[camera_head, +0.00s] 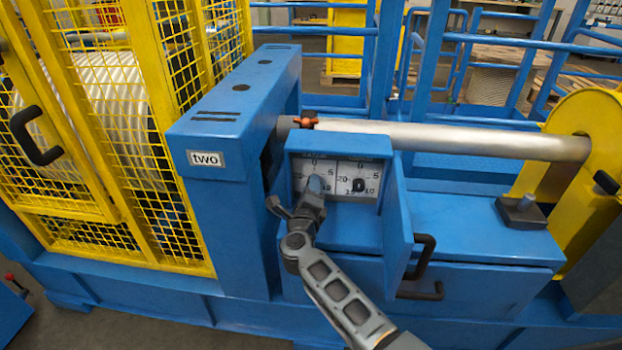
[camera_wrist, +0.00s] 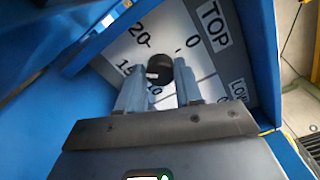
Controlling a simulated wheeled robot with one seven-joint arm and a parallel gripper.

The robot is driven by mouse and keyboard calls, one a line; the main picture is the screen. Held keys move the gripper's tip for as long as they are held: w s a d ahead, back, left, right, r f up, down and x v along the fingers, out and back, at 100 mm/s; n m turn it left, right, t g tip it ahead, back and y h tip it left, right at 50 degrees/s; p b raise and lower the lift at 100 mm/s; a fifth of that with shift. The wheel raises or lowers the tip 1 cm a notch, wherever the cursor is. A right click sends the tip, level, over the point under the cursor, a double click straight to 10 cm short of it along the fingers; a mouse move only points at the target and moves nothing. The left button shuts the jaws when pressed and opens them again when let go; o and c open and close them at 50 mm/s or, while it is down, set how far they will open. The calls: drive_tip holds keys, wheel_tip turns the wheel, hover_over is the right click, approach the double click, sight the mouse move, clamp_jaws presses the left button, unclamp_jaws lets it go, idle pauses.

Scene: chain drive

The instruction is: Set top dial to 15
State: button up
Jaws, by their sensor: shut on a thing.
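The top dial (camera_wrist: 165,66) is a black knob on a white face, beside the "TOP" label (camera_wrist: 211,22) in the wrist view. A small white mark shows on the knob's left side, towards that number. My gripper (camera_wrist: 158,88) has its two fingers around the knob and is shut on it. In the head view my gripper (camera_head: 312,190) is at the left half of the dial panel (camera_head: 340,171) and hides the top dial there.
A second black dial (camera_head: 358,184) is on the panel's right half, close beside my gripper. Blue walls enclose the panel, and an open blue door (camera_head: 400,220) with a black handle stands to its right. A metal shaft (camera_head: 450,139) runs behind the box.

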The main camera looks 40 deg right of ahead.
drive_tip(key=shift+n+p, duration=1.05)
drive_tip(key=shift+n, duration=0.45)
drive_tip(key=o, duration=1)
drive_tip(key=shift+o, duration=0.2)
drive_tip(key=shift+p+v, duration=0.4)
drive_tip(key=shift+v, duration=3.5)
